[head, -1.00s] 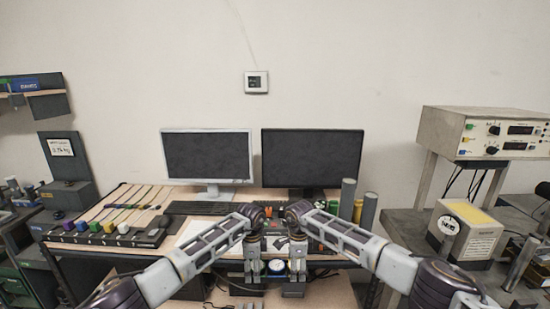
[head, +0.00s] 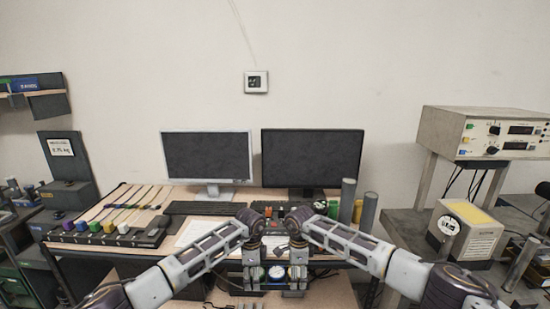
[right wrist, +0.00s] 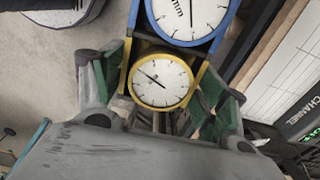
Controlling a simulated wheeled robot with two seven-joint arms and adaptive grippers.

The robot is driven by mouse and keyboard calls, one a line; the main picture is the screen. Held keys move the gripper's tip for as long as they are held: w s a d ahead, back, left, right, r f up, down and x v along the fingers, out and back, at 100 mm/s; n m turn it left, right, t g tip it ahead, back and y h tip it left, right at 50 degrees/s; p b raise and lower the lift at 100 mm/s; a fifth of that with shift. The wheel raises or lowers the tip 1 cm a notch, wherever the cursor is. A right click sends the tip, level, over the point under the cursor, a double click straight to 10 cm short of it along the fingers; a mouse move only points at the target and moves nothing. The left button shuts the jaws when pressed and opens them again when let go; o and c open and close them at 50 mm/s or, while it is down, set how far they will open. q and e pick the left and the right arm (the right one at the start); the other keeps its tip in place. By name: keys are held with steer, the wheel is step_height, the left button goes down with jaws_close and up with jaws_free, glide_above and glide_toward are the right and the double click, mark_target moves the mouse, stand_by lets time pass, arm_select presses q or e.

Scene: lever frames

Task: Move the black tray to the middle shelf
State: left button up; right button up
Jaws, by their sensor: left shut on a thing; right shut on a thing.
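The black tray is mostly hidden between my two grippers; a narrow dark part of it (head: 266,285) seems to show low in the middle of the head view. My left gripper (head: 250,282) is shut at its left side and my right gripper (head: 298,282) at its right side; the exact grip is hidden. Round white-faced gauges (head: 276,273) show between them. In the right wrist view, a yellow-rimmed gauge (right wrist: 160,80) lies between my right gripper's green-padded fingers, with a blue-rimmed gauge (right wrist: 190,18) beyond it.
A wooden lower shelf (head: 325,292) lies below the grippers. The desk above holds two monitors (head: 312,158), a keyboard (head: 205,208), upright cylinders (head: 348,200) and a rack of coloured blocks (head: 108,228). A bench with instruments (head: 465,232) stands at the right.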

arm_select(q)
steer(key=s+f, duration=0.2)
steer(key=s, duration=0.8)
steer(key=shift+s+f, duration=0.35)
steer(key=shift+s, duration=0.05)
arm_select(e)
steer(key=s+f, duration=0.2)
steer(key=s, duration=0.8)
steer(key=shift+s+f, duration=0.25)
steer(key=shift+f, duration=0.05)
arm_select(q)
steer(key=shift+w, duration=0.15)
arm_select(e)
steer(key=shift+w, duration=0.1)
arm_select(q)
steer(key=shift+w, duration=5.75)
arm_select(e)
steer(key=shift+w, duration=5.8)
arm_select(q)
steer(key=shift+w, duration=0.1)
steer(key=shift+f, duration=0.2)
arm_select(e)
steer(key=shift+f, duration=0.2)
